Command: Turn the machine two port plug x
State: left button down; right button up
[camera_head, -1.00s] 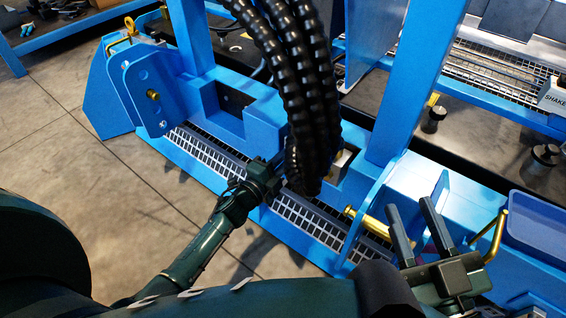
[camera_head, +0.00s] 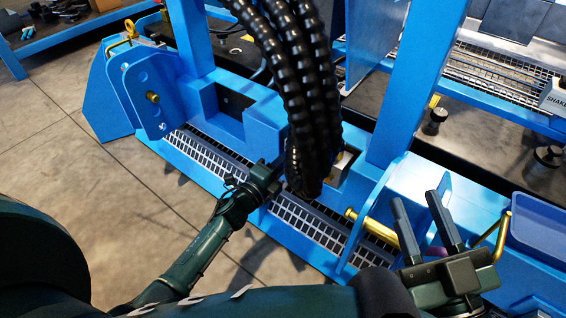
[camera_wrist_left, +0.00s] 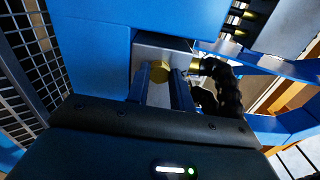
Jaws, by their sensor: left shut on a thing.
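The port plug (camera_wrist_left: 160,73) shows in the left wrist view as a round brass-coloured piece on the face of a silver block (camera_wrist_left: 152,46). My left gripper (camera_wrist_left: 160,88) is shut on the plug, with one dark finger on each side of it. In the head view my left gripper (camera_head: 272,178) reaches in beside the black hoses; its fingertips and the plug are hidden behind them. Part of the silver block (camera_head: 344,164) shows right of the hoses. My right gripper (camera_head: 424,222) is open and empty at the lower right, its two fingers pointing up.
Thick black corrugated hoses (camera_head: 305,95) hang in front of the blue machine frame (camera_head: 396,90). A metal grating (camera_head: 215,160) runs along its base. A brass handle (camera_head: 498,238) and a blue tray (camera_head: 540,228) are near my right gripper. The floor at left is clear.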

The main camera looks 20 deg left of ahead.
pick_arm(q)
jog(key=c, duration=1.2)
grip_release()
jog(key=shift+s, duration=0.15)
jog(key=p+v, duration=0.3)
jog(key=v, duration=1)
